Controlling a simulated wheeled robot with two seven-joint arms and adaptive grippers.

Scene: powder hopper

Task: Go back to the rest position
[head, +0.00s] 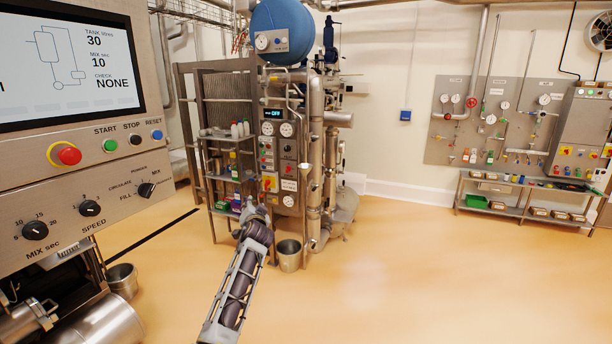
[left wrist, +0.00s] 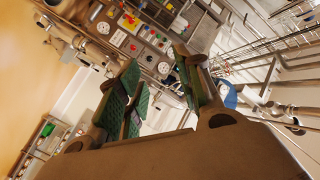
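My left arm reaches up from the bottom middle of the head view, over the floor. Its gripper (head: 256,213) is at the far end, small, in front of the machine with the blue tank. In the left wrist view the two fingers of the left gripper (left wrist: 156,64) show green pads with a clear gap between them. Nothing is held between them. My right gripper is not in either view.
A control console (head: 90,190) with a screen and knobs stands close on the left. The blue-tank machine (head: 283,130) and a metal bucket (head: 289,256) are ahead. A bench (head: 520,195) stands at the back right. The floor (head: 430,270) at right is clear.

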